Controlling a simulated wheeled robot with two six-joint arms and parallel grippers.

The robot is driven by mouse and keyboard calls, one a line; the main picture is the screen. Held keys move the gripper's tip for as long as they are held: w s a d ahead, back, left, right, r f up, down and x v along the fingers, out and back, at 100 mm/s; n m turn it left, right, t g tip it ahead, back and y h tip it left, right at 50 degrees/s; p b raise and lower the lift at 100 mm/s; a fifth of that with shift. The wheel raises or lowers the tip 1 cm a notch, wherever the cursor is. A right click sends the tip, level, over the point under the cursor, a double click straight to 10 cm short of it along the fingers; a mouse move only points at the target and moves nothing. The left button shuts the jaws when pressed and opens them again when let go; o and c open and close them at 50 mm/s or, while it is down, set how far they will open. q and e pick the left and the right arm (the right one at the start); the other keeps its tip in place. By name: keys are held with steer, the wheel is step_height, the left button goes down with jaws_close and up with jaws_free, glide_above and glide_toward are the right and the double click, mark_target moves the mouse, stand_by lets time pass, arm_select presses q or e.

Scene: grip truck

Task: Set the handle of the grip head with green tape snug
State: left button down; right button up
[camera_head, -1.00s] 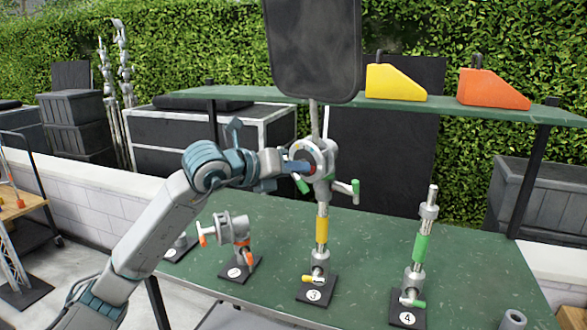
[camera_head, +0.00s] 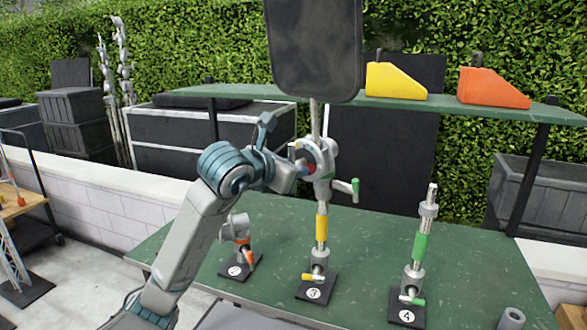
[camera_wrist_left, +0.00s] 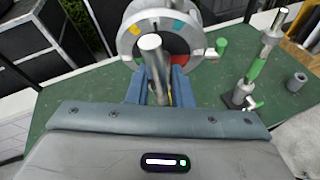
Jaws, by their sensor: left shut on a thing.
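The grip head (camera_head: 328,152) with green-tipped handles sits on top of the yellow-taped post (camera_head: 321,228) of stand 3. A large dark panel (camera_head: 315,45) on a rod rises from it. A green-tipped T-handle (camera_head: 355,188) sticks out on its right. In the left wrist view its round plate (camera_wrist_left: 128,38) has coloured marks around the rim. My left gripper (camera_head: 300,168) is at the near side of the plate, shut on a metal handle bar (camera_wrist_left: 154,62) that stands out towards the camera. The bar's far end is hidden. My right gripper is out of view.
Stand 4 (camera_head: 420,247), with green tape and a bare pin on top, stands to the right. A shelf (camera_head: 450,103) above holds a yellow wedge (camera_head: 395,82) and an orange wedge (camera_head: 493,90).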

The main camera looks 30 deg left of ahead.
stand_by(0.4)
arm_select(q)
steer(key=c, duration=1.3)
jaws_free()
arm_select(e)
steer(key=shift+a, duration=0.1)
arm_select(q)
steer(key=shift+s, duration=0.1)
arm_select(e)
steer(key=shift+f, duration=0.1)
arm_select(q)
steer(key=shift+s+r, duration=0.1)
steer(key=shift+s, duration=0.2)
steer(key=b+v, duration=0.3)
steer(key=v, duration=0.7)
steer(key=shift+b, duration=0.3)
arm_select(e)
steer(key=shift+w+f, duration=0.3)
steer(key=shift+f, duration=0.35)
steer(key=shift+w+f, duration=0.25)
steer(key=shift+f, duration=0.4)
